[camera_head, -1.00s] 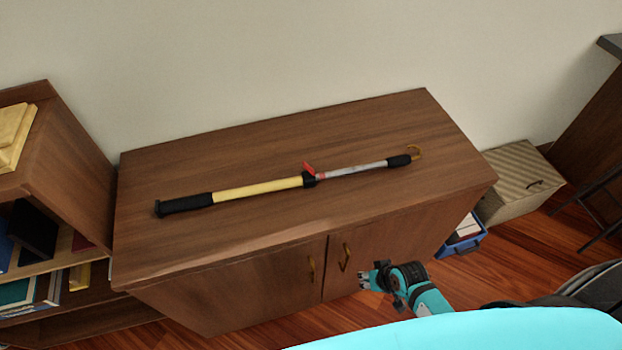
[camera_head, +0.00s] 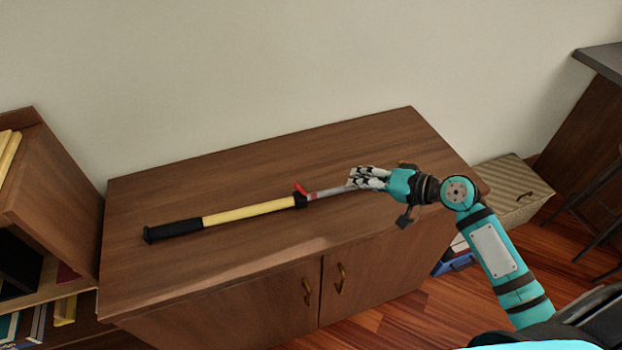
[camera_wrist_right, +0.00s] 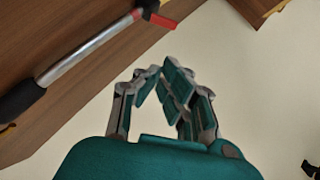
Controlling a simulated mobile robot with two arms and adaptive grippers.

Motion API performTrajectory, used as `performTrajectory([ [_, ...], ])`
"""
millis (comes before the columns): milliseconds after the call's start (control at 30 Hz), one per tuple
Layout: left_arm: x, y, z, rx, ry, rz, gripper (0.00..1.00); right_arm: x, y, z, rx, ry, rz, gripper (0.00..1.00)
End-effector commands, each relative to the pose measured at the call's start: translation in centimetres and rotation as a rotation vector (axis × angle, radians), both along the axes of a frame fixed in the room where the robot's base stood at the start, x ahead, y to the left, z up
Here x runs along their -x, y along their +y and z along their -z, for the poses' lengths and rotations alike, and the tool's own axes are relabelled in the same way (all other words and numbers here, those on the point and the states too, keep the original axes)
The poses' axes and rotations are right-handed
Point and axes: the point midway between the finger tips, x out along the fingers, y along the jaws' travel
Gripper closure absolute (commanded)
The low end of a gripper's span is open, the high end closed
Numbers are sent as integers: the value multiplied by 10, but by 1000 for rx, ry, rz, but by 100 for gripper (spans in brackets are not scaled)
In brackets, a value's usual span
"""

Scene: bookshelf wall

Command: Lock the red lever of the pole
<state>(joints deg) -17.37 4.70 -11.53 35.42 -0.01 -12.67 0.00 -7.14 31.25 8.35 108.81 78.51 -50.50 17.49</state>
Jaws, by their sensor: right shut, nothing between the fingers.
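The pole lies on the wooden cabinet top. It has a yellow section (camera_head: 248,212), a black handle (camera_head: 172,231) at the left end, and a silver section running right. The red lever (camera_head: 299,188) sticks up at the black joint in the middle; in the right wrist view the red lever (camera_wrist_right: 161,20) is at the top. My right gripper (camera_head: 352,178) is shut and empty. In the head view it overlaps the silver section, to the right of the lever. In the right wrist view its fingertips (camera_wrist_right: 162,70) are apart from the pole. My left gripper is not in view.
The cabinet top (camera_head: 240,165) is otherwise bare, with a pale wall behind it. A bookshelf (camera_head: 50,180) stands close on the left. A striped box (camera_head: 510,190) and a blue bin (camera_head: 455,262) are on the floor at the right.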

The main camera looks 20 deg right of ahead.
Motion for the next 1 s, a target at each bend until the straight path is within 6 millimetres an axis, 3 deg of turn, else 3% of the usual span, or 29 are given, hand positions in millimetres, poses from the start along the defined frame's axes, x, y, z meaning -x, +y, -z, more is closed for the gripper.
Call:
performTrajectory([
  [133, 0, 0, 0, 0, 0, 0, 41, -5, -5, -8, -31, -8, 15, 100],
  [533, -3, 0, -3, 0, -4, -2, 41, -11, 1, -5, -31, -7, 14, 100],
  [1000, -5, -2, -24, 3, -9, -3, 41, -78, 56, 26, -32, -7, 14, 100],
])
